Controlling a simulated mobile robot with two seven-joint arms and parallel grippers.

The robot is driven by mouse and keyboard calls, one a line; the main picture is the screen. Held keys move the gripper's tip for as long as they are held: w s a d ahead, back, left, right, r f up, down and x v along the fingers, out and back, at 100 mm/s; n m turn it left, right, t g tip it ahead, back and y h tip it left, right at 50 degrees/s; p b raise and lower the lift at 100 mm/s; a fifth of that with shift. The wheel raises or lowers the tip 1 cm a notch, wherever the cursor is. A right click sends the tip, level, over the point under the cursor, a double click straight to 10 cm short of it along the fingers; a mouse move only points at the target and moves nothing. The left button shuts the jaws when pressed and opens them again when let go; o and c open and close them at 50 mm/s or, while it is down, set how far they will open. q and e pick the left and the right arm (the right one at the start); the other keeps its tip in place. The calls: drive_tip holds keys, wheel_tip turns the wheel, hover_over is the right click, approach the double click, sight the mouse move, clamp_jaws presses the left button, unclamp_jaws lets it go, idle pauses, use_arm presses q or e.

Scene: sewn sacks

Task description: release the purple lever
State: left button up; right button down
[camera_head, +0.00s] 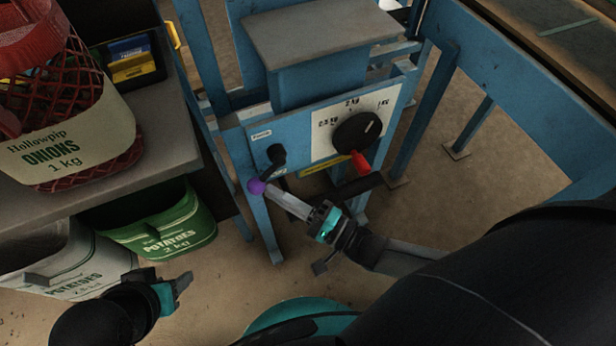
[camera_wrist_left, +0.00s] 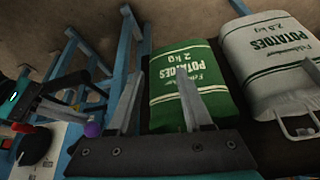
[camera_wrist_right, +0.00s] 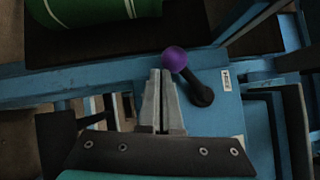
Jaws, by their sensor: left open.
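The purple lever has a round purple knob (camera_head: 256,186) on a black arm, mounted on the front of the blue machine (camera_head: 260,135). The knob points down and outward in the head view, and shows in the right wrist view (camera_wrist_right: 175,59) and left wrist view (camera_wrist_left: 92,130). My right gripper (camera_head: 272,191) has its fingers together with their tips close beside the knob. In the right wrist view the knob lies just past the tips, not between them; contact cannot be told. My left gripper (camera_head: 182,283) is open and empty, low at the left, away from the lever.
A black dial (camera_head: 357,133) with a red handle (camera_head: 360,163) sits right of the lever. A green potato sack (camera_head: 165,226) and a white potato sack (camera_head: 85,265) stand at the left, below a grey bench (camera_head: 120,165) with an onion sack (camera_head: 75,150).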

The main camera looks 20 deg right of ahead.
sight(253, 192)
drive_tip(key=a+r+m+t, duration=0.2)
drive_tip(key=a+m, duration=0.1)
drive_tip(key=shift+a+r+b, duration=0.3)
drive_tip(key=shift+r, duration=0.1)
use_arm(q)
drive_tip(key=shift+w+d+f+t, duration=0.3)
drive_tip(key=shift+w+d+t, duration=0.3)
drive_tip(key=shift+w, duration=0.15)
use_arm(e)
drive_tip(key=shift+a+r, duration=0.15)
drive_tip(key=shift+r, duration=0.25)
